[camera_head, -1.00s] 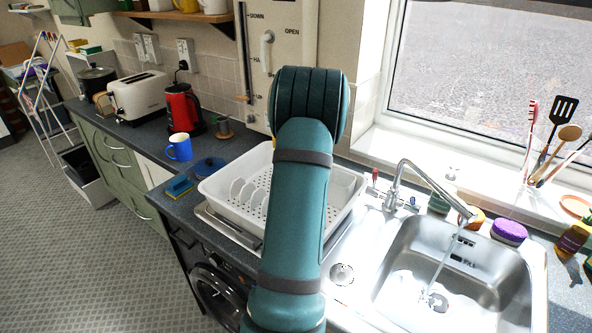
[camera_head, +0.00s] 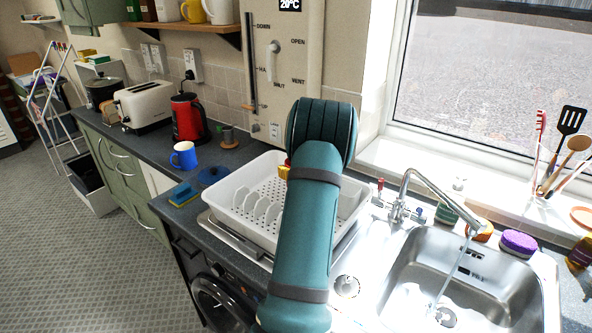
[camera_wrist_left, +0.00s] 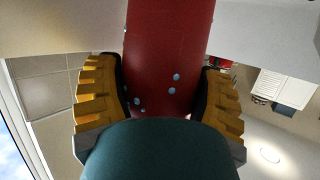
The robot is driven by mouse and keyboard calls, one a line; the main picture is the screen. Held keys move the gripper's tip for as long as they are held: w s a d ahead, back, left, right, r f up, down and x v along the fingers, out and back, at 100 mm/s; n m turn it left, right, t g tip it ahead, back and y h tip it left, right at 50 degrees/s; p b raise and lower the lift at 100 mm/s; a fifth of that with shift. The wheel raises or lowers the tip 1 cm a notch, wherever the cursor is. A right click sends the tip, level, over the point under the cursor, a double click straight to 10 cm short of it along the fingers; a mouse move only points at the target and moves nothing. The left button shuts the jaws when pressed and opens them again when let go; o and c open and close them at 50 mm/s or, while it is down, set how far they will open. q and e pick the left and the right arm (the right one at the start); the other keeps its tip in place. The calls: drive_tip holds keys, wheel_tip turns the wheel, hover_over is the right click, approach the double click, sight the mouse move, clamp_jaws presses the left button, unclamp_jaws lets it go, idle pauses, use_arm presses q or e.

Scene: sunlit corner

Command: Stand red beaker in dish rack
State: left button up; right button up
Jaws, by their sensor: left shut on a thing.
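The red beaker (camera_wrist_left: 168,45) fills the upper middle of the left wrist view, with small pale blue drops or spots on its side. My left gripper (camera_wrist_left: 160,95) has its yellow, ridged fingers closed on both sides of it. In the head view my teal left arm hides most of the gripper; only a small yellow piece of the gripper (camera_head: 284,173) and a bit of red show over the rack. The white dish rack (camera_head: 246,226) stands on the counter left of the sink, its right part behind my arm. Its visible slots look empty. My right gripper is not in view.
The sink (camera_head: 470,285) with its running tap (camera_head: 425,180) is to the right. A blue mug (camera_head: 183,155), blue lid-like dish (camera_head: 211,175), sponge (camera_head: 182,193) and red kettle (camera_head: 188,118) are on the counter left of the rack. A wall panel (camera_head: 285,60) rises behind it.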

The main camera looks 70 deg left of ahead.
use_arm(q)
drive_tip(key=shift+f+b, duration=0.35)
drive_tip(key=shift+f, duration=0.1)
drive_tip(key=o, duration=1.1)
drive_tip(key=shift+r+p, duration=0.45)
drive_tip(key=shift+d+r+p, duration=0.15)
drive_tip(key=shift+r+p, duration=0.2)
drive_tip(key=shift+r, duration=0.05)
drive_tip(key=v, duration=1.1)
drive_tip(key=shift+d+p, duration=0.3)
drive_tip(key=shift+s, duration=0.1)
